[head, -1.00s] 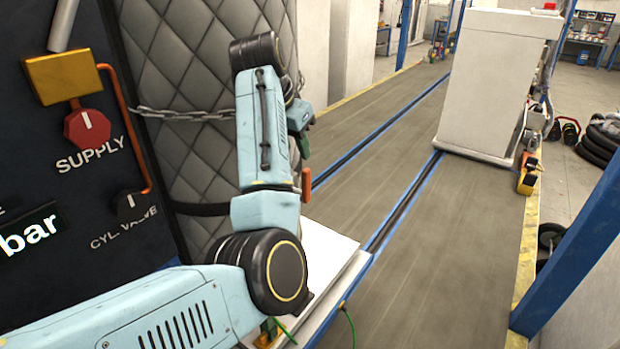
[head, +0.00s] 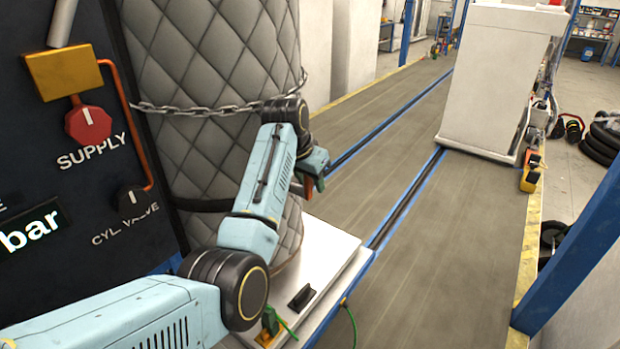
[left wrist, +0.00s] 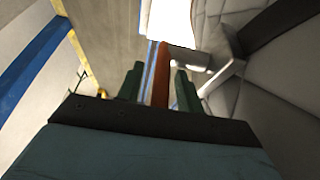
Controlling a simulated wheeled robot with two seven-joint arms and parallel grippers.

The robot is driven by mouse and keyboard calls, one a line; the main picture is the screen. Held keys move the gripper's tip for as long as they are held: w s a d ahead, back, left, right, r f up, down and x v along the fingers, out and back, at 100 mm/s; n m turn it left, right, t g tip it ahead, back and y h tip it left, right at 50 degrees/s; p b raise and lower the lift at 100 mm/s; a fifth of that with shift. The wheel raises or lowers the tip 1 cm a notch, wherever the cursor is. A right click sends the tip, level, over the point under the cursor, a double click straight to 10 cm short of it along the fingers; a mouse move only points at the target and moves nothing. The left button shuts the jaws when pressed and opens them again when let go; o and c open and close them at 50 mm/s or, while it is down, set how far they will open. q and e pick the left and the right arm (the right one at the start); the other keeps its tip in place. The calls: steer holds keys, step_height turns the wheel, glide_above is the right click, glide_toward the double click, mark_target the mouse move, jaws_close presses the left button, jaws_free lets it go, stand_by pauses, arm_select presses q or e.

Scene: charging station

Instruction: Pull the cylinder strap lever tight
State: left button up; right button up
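The cylinder (head: 215,55) stands at the left in a grey quilted cover. A black strap (head: 205,205) runs around its lower part; it also shows in the left wrist view (left wrist: 280,22). The orange-red strap lever (left wrist: 161,72) sticks out beside a metal buckle (left wrist: 222,74) in the left wrist view. My left gripper (left wrist: 158,82) has its dark green fingers on either side of the lever, with narrow gaps visible. In the head view my left gripper (head: 315,172) is at the cylinder's right side, and little of the lever shows there. My right gripper is out of view.
A chain (head: 200,110) crosses the cylinder above the strap. A dark control panel (head: 70,200) with knobs stands at the left. A white platform (head: 335,245) with a black handle (head: 302,297) lies below my arm. Open floor is to the right.

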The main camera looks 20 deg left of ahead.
arm_select(q)
jaws_close()
